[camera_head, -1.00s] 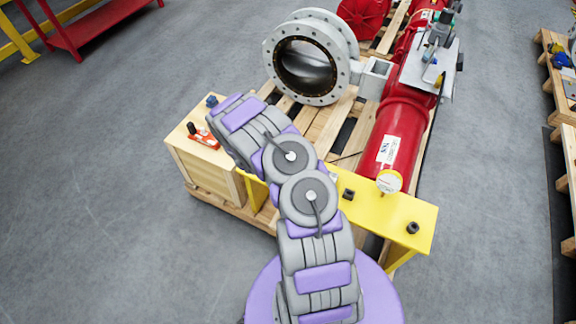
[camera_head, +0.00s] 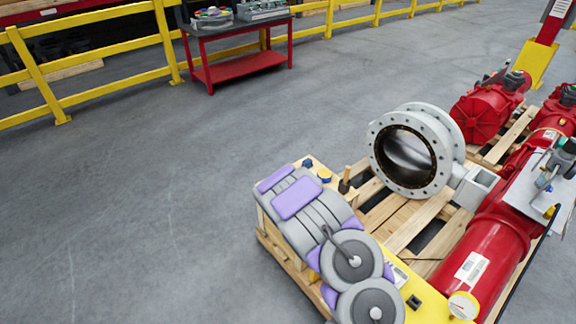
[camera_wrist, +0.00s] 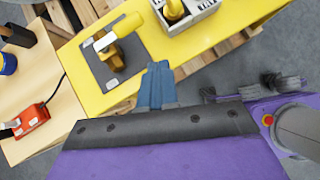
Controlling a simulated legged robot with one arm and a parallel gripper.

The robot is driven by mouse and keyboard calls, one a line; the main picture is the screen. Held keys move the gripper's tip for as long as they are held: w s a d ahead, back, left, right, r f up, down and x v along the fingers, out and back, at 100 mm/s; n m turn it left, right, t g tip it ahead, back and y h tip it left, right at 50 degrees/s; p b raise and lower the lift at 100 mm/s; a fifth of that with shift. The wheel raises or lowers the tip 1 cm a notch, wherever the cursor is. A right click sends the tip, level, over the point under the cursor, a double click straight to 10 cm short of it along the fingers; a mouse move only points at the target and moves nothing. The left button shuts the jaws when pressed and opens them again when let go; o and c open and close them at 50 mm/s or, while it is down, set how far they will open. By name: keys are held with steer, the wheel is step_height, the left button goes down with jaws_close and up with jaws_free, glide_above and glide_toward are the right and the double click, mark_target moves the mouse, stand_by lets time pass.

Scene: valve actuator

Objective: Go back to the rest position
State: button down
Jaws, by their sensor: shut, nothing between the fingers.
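My gripper (camera_wrist: 158,84) shows in the wrist view with its blue-grey fingers together and nothing between them. It is over the edge of a yellow plate (camera_wrist: 200,45), and I cannot tell its height. On the plate are a yellow-handled part on a dark base (camera_wrist: 118,58) and a pale box (camera_wrist: 188,15) with a yellow piece in it. In the head view my bent arm covers the near left of the pallet, and the gripper is hidden. A red valve actuator (camera_head: 485,250) joins a grey flanged valve (camera_head: 412,150) on the pallet.
A wooden box (camera_wrist: 35,85) bears an orange-red device (camera_wrist: 30,121) and a blue-capped item (camera_wrist: 7,63). A red cart (camera_head: 238,68) and yellow railing (camera_head: 95,42) stand at the back. The grey floor (camera_head: 130,190) to the left is clear.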

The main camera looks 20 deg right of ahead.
steer(key=s+r+m+g, duration=0.15)
steer(key=r+m, duration=0.25)
steer(key=r, duration=0.5)
steer(key=s+r+m, duration=0.3)
steer(key=r, duration=0.5)
steer(key=s+r+m, duration=0.2)
steer(key=r+m, duration=0.2)
steer(key=r, duration=0.5)
steer(key=s+a+r+m+y, duration=0.3)
steer(key=s+a, duration=0.6)
steer(key=a, duration=0.3)
steer(key=s+a+r+m+y, duration=0.3)
steer(key=s+a+r+y, duration=0.2)
steer(key=s+a, duration=0.5)
step_height(320, 180, up, 2)
steer(key=a, duration=0.2)
steer(key=shift+s+a+r, duration=0.25)
steer(key=shift+s+a, duration=0.05)
steer(key=shift+a, duration=0.1)
steer(key=shift+d, duration=0.15)
